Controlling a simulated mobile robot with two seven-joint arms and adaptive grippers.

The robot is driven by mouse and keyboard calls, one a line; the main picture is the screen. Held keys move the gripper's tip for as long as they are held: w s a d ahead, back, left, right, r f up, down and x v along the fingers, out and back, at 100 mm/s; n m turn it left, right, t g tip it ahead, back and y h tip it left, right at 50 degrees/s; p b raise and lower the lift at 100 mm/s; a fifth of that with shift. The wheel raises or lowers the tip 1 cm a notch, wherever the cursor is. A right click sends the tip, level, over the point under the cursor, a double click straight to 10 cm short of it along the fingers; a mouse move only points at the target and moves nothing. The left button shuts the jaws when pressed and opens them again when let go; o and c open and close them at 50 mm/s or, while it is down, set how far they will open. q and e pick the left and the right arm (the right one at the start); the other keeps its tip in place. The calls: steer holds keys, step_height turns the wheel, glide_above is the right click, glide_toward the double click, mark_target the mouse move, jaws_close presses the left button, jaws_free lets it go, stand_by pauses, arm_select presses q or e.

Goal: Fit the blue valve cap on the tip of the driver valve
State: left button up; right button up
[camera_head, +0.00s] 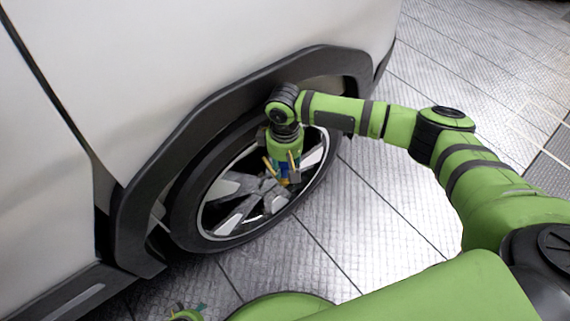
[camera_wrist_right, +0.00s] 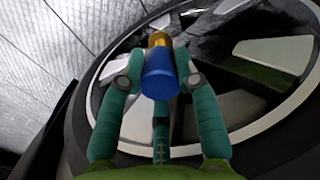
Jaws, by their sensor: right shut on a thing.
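My right gripper (camera_head: 284,176) is at the face of the wheel (camera_head: 236,186), pointing down over the spokes. In the right wrist view its teal fingers (camera_wrist_right: 160,80) are shut on the blue valve cap (camera_wrist_right: 161,76). A brass-coloured piece (camera_wrist_right: 158,40) shows at the far end of the cap; I cannot tell whether it is part of the cap or the valve tip. A bit of blue (camera_head: 284,170) shows between the fingers in the head view. The valve itself is not clearly visible. A small part of my left gripper (camera_head: 188,313) shows at the bottom edge; its jaws are unclear.
The white car body (camera_head: 200,70) and the black wheel arch trim (camera_head: 190,125) stand close above and left of my right gripper. The tyre (camera_head: 185,215) surrounds the spoked rim. The tiled floor (camera_head: 390,220) to the right is clear.

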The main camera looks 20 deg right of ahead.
mark_target(285, 172)
steer(key=shift+p, duration=0.65)
stand_by(0.5)
steer(key=shift+p, duration=0.55)
steer(key=shift+f+b, duration=0.3)
steer(key=shift+f, duration=1.25)
steer(key=o, duration=1)
step_height(285, 172, up, 12)
steer(key=shift+r, duration=0.1)
